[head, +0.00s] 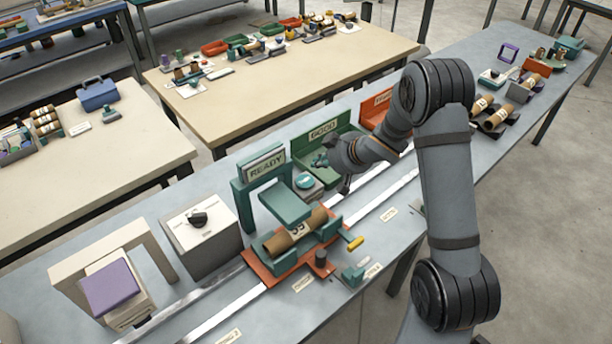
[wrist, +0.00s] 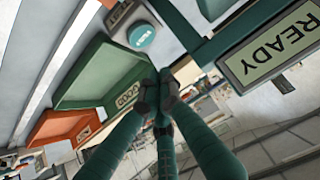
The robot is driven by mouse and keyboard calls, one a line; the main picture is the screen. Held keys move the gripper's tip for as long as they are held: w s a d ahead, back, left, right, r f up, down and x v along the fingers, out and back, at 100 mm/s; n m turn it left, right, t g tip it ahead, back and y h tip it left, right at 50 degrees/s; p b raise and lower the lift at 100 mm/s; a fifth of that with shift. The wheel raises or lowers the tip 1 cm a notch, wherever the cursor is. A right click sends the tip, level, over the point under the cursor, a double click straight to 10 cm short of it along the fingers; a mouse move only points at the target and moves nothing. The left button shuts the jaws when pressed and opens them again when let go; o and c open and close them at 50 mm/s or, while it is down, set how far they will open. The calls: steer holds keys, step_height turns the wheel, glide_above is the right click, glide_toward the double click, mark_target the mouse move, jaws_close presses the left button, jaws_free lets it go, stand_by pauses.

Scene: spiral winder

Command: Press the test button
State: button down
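The test button (head: 305,181) is a round teal cap on a small grey box, between the READY frame and the green GOOD bin in the head view. The tips appear over the green bin's edge, below the button.
The READY sign (head: 265,165) stands on a teal frame left of the button. A cardboard tube (head: 293,233) lies in a cradle on an orange carriage. The green bin (head: 335,146) and an orange bin (head: 374,112) stand behind. A grey box with a black knob (head: 198,218) is left.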

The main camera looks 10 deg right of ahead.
steer(key=p, duration=0.2)
glide_above(299, 178)
steer(key=s+d, duration=0.1)
steer(key=s, duration=0.2)
steer(key=f, duration=0.6)
steer(key=shift+w+d, duration=0.1)
steer(key=shift+d, duration=0.1)
step_height(299, 178, down, 3)
steer(key=shift+r, duration=0.2)
steer(key=shift+f, duration=0.7)
steer(key=shift+d, duration=0.1)
